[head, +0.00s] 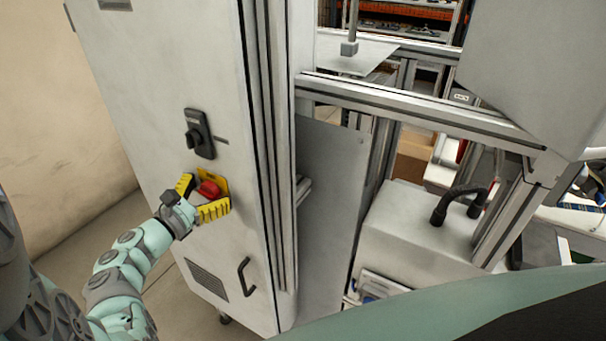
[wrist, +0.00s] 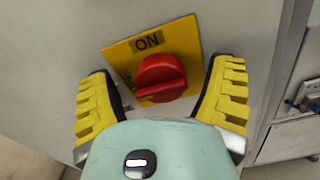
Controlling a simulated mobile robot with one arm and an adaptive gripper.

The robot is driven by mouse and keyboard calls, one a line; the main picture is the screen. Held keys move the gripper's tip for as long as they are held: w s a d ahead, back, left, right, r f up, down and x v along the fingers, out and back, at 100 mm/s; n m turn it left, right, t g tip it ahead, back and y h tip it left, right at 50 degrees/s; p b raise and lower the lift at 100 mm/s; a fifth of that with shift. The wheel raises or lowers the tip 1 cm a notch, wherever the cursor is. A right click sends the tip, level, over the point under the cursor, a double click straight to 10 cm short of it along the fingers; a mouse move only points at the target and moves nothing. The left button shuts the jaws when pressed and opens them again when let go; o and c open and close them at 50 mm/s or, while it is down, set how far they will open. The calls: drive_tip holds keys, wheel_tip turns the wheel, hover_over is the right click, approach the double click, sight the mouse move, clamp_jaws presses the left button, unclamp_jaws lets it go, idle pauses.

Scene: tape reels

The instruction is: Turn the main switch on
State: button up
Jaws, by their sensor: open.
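The main switch is a red rotary knob (head: 208,188) on a yellow plate (head: 222,177), mounted on the front of a light grey cabinet (head: 200,60). In the wrist view the red knob (wrist: 161,77) sits on the yellow plate (wrist: 196,31), with "ON" printed above it and a partly hidden "OFF" at its left. The knob's grip bar lies roughly sideways, slightly tilted. My gripper (head: 203,196) has yellow fingers and is open. In the wrist view its fingers (wrist: 165,95) stand on either side of the knob, with gaps between them and it.
A black rotary handle (head: 199,134) is on the cabinet above the switch. A black pull handle (head: 246,276) and a vent grille (head: 206,279) are below. An aluminium frame (head: 420,108) and a grey box with a black hose (head: 455,203) stand at the right.

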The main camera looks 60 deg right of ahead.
drive_tip(key=shift+o, duration=0.2)
drive_tip(key=c, duration=1.2)
